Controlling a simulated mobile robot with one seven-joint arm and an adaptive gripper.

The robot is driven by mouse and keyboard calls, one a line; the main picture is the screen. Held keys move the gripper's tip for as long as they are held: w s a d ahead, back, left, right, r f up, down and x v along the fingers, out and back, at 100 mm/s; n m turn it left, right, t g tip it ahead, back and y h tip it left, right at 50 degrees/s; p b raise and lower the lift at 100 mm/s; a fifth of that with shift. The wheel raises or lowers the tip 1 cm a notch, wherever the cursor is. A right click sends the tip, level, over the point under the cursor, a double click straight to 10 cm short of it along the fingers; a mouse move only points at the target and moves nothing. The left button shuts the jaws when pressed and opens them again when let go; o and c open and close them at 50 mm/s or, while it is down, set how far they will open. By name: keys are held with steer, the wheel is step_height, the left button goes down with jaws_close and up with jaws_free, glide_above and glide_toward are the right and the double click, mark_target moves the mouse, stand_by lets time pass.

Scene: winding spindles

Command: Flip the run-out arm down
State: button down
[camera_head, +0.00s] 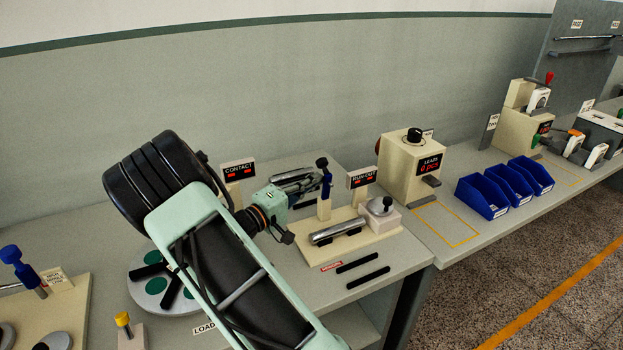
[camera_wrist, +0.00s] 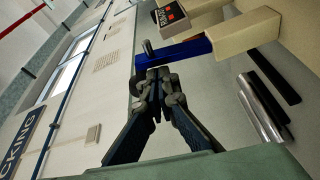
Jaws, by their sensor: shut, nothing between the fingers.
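The run-out arm (camera_head: 326,182) is a blue bar standing upright on a cream post (camera_head: 324,208), with a dark tip at its top. In the wrist view, which is turned sideways, the blue arm (camera_wrist: 188,50) reaches out from the cream block (camera_wrist: 249,32). A grey pin (camera_wrist: 148,48) sits at its free end. My gripper (camera_head: 314,180) is shut and empty, just left of the arm's upper part.
A metal cylinder (camera_head: 338,231) lies on dark supports on the cream base (camera_head: 383,237), below and right of my gripper. The RUN-OUT display (camera_head: 362,177) stands close right of the arm. The CONTACT display (camera_head: 238,170) is behind my wrist.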

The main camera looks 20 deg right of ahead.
steer(key=shift+s+f+b, duration=0.1)
steer(key=shift+f+b, duration=0.1)
steer(key=shift+b, duration=0.35)
steer(key=shift+s+r+m+b, duration=0.1)
steer(key=shift+s+m+b, duration=0.05)
steer(key=shift+m+b, duration=0.25)
steer(key=shift+s+b, duration=0.15)
steer(key=shift+b, duration=0.35)
steer(key=s+f+m+h+b, duration=0.1)
steer(key=m+b, duration=0.1)
steer(key=b, duration=0.3)
steer(key=shift+s, duration=0.1)
steer(key=shift+s+d+f+m+h+b, duration=0.15)
steer(key=shift+s+m+b, duration=0.45)
steer(key=shift+b, duration=0.65)
steer(key=shift+s+a+f+m+h+b, duration=0.15)
steer(key=shift+s+m+b, duration=0.45)
steer(key=shift+b, duration=0.6)
steer(key=shift+s+d, duration=0.1)
steer(key=shift+s, duration=0.05)
steer(key=shift+r, duration=0.15)
